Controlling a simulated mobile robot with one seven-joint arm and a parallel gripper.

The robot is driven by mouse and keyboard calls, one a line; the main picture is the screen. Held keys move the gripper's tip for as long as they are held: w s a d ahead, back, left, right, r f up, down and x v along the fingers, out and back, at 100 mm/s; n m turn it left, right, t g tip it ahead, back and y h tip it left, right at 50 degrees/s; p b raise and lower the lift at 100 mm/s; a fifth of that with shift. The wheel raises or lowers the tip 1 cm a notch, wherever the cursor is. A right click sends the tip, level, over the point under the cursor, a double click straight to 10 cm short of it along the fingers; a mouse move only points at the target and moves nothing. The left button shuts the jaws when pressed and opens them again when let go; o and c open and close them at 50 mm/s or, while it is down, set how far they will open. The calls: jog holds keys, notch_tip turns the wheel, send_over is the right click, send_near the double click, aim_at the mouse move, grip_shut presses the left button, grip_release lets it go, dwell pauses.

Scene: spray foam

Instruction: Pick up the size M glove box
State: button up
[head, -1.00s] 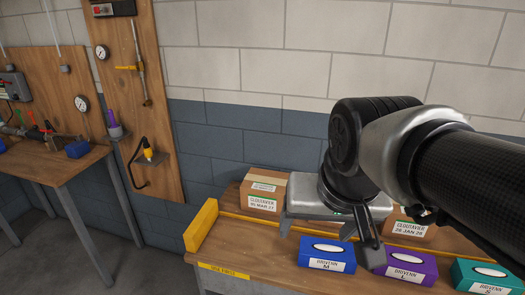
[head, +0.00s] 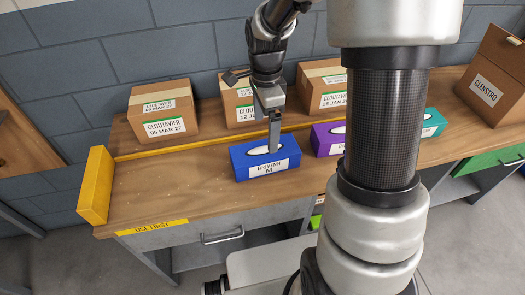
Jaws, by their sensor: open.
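The size M glove box (head: 252,171) is blue, with a white label reading BRIVENN M and a white opening on top. It lies upright on the wooden bench near its front edge, in the middle of the head view. My gripper (head: 273,147) points down over this box, and a finger covers part of its top and back. I cannot tell whether the finger touches the box. The jaws are open, and the second finger is not clearly visible.
A purple glove box (head: 325,137) stands close to the right, and a teal one (head: 432,122) farther right. Cardboard boxes (head: 162,108) line the back behind a yellow strip. A yellow block (head: 96,186) stands at the left end. Bench space left of the blue box is clear.

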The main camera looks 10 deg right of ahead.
aim_at(265, 150)
jog(key=f+b, duration=0.1)
jog(key=f, duration=1)
jog(key=shift+w+f+b, duration=0.2)
jog(key=shift+f+b, duration=0.15)
jog(key=shift+f, duration=0.05)
jog(key=shift+r, duration=0.1)
jog(key=c, duration=1.5)
